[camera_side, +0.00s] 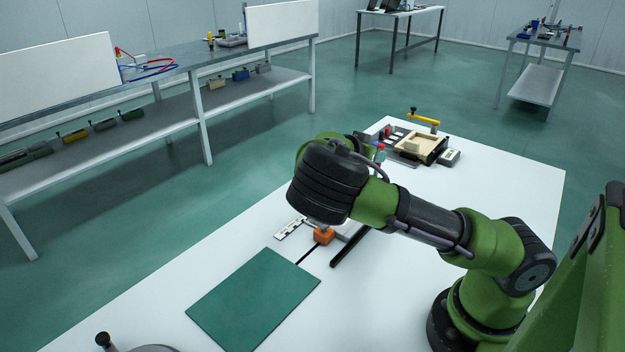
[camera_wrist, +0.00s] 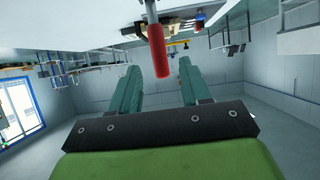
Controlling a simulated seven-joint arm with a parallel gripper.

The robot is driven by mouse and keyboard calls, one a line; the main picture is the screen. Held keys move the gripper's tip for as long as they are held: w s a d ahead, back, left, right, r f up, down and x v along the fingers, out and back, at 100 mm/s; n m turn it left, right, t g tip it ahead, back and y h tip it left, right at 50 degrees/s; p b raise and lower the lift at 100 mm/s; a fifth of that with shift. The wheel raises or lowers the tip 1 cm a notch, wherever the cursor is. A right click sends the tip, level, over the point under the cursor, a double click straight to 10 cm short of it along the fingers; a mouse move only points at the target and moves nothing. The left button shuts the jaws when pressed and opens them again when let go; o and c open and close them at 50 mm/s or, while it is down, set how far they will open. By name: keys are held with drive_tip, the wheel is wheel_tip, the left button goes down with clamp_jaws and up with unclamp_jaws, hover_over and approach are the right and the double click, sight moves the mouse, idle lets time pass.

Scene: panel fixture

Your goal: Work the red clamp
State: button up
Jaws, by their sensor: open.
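The red clamp shows in the wrist view as a red handle (camera_wrist: 158,52) on a pale metal lever, hanging down from the top of the picture. My gripper (camera_wrist: 159,68) has two teal fingers that stand apart, one on each side of the handle's end. A gap shows between the handle and each finger, and nothing is held. I cannot tell how far the handle is from the fingertips in depth. In the side view a small red tip (camera_side: 380,147) shows just behind my wrist, probably the same handle. My fingers and the clamp's base are hidden there.
On the white table (camera_side: 480,190), a fixture with a yellow handle (camera_side: 424,121) and a wooden frame (camera_side: 425,147) stands behind my wrist. An orange block (camera_side: 324,236) and a black bar (camera_side: 350,247) lie below it. A green mat (camera_side: 254,300) lies in front.

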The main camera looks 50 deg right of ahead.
drive_tip(key=v, duration=0.8)
